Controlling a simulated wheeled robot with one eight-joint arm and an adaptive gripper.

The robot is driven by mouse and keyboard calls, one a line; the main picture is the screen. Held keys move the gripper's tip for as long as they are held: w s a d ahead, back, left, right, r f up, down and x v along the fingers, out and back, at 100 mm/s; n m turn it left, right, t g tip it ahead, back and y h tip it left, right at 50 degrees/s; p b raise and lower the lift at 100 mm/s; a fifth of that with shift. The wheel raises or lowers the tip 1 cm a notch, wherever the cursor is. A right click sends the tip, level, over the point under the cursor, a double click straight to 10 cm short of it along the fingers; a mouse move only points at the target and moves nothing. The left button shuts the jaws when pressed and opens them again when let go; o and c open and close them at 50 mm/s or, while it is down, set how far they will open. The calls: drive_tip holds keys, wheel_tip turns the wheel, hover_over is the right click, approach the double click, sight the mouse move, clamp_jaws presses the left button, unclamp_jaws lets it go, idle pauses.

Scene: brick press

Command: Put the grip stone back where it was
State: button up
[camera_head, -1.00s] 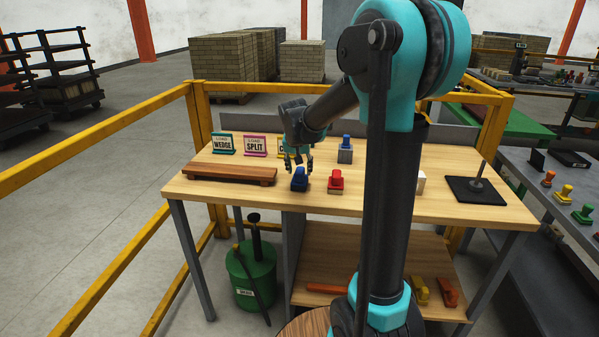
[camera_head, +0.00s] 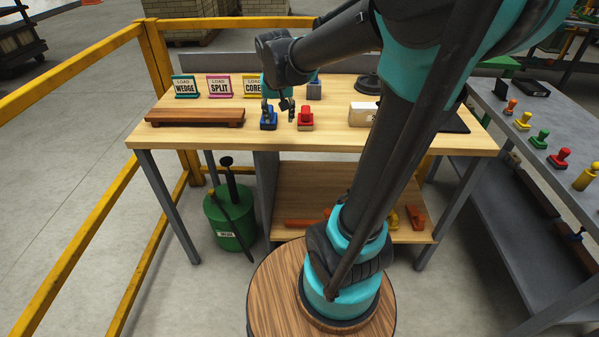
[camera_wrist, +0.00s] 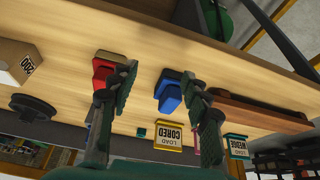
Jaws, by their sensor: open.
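A blue handled block (camera_head: 268,121) and a red handled block (camera_head: 305,119) stand side by side on the wooden tabletop. A grey block with a blue top (camera_head: 314,90) stands behind them. The frames do not show which is the grip stone. My gripper (camera_head: 279,110) is open and empty, low over the table at the blue block, with one finger towards the red one. In the wrist view, the blue block (camera_wrist: 168,95) shows between the fingers of my gripper (camera_wrist: 158,73), nearer the right finger. The red block (camera_wrist: 106,66) is partly behind the left finger.
Signs "LOAD WEDGE" (camera_head: 186,87), "LOAD SPLIT" (camera_head: 219,87) and "LOAD CORED" (camera_head: 252,87) stand along the back. A low wooden rack (camera_head: 195,117) is at left. Yellow rails (camera_head: 75,55) border the bench.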

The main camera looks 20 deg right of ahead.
drive_tip(key=s+d+f+n, duration=0.1)
drive_tip(key=s+f, duration=0.6)
drive_tip(key=s, duration=0.2)
drive_tip(key=s+d+f+n, duration=0.1)
drive_tip(key=s+f, duration=0.6)
drive_tip(key=s, duration=0.2)
drive_tip(key=shift+s+d+y, duration=0.2)
drive_tip(key=shift+d+y, duration=0.1)
drive_tip(key=shift+y, duration=0.1)
